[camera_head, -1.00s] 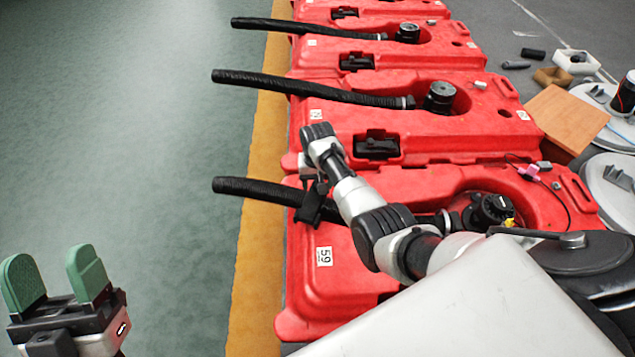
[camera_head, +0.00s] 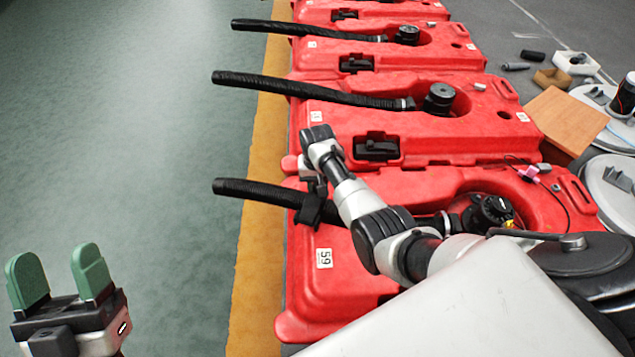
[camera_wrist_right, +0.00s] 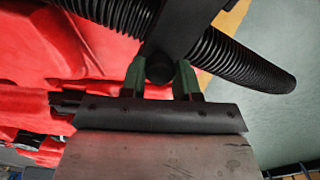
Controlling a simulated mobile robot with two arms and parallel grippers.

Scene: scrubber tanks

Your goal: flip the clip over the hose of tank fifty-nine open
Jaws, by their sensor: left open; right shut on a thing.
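Tank fifty-nine is the nearest red tank, with a white "59" label (camera_head: 324,258). Its black ribbed hose (camera_head: 255,190) sticks out to the left past the tank's edge. The black clip (camera_head: 309,212) lies across this hose; in the right wrist view its dark band (camera_wrist_right: 183,22) crosses the hose (camera_wrist_right: 240,62). My right gripper (camera_wrist_right: 159,76) has its green fingers shut on the clip's round black end, beside the hose. In the head view my own wrist hides most of those fingers. My left gripper (camera_head: 60,280) is open and empty at the lower left, well away from the tank.
More red tanks with black hoses (camera_head: 310,88) stand in a row behind. A yellow floor strip (camera_head: 262,150) runs along their left side, with clear green floor (camera_head: 130,130) beyond. A wooden board (camera_head: 565,120) and loose parts lie at the right.

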